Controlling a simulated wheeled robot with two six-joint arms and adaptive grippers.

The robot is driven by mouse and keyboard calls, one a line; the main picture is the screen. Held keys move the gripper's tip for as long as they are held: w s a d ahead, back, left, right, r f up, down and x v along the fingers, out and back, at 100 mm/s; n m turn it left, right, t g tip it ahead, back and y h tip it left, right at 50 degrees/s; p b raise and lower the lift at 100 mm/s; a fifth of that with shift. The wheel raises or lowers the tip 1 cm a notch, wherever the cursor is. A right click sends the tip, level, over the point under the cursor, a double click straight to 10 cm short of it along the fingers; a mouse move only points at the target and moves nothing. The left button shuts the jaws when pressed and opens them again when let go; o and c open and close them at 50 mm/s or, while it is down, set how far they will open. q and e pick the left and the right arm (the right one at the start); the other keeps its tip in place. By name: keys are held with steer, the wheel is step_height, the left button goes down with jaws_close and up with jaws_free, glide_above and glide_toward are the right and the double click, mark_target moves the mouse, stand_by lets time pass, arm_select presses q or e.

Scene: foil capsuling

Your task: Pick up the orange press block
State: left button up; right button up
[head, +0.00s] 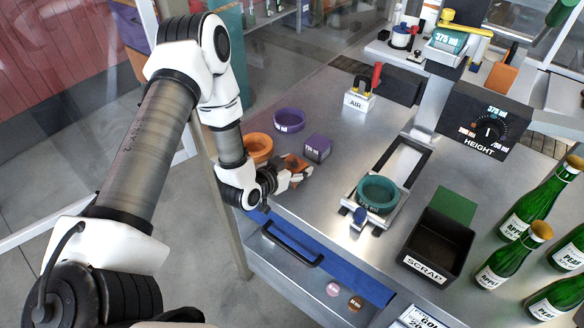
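A small orange block (296,162) is on the steel bench left of centre, beside an orange ring (258,147) and a purple block (317,148). My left gripper (305,175) is at the near side of the orange block and partly covers it. The fingers are small and dark here, so I cannot tell how far apart they are or whether they touch the block. My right gripper is not in view.
A purple ring (289,120) lies behind the blocks. A teal ring (378,192) sits in a metal holder at centre. A black scrap bin (440,243) and green bottles (540,205) stand to the right. A height dial (486,128) and AIR switch (358,100) are farther back.

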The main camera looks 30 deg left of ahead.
arm_select(q)
steer(key=shift+s+d+r, duration=0.15)
steer(key=shift+s, duration=0.05)
steer(key=shift+c, duration=0.2)
steer(key=shift+w, duration=0.1)
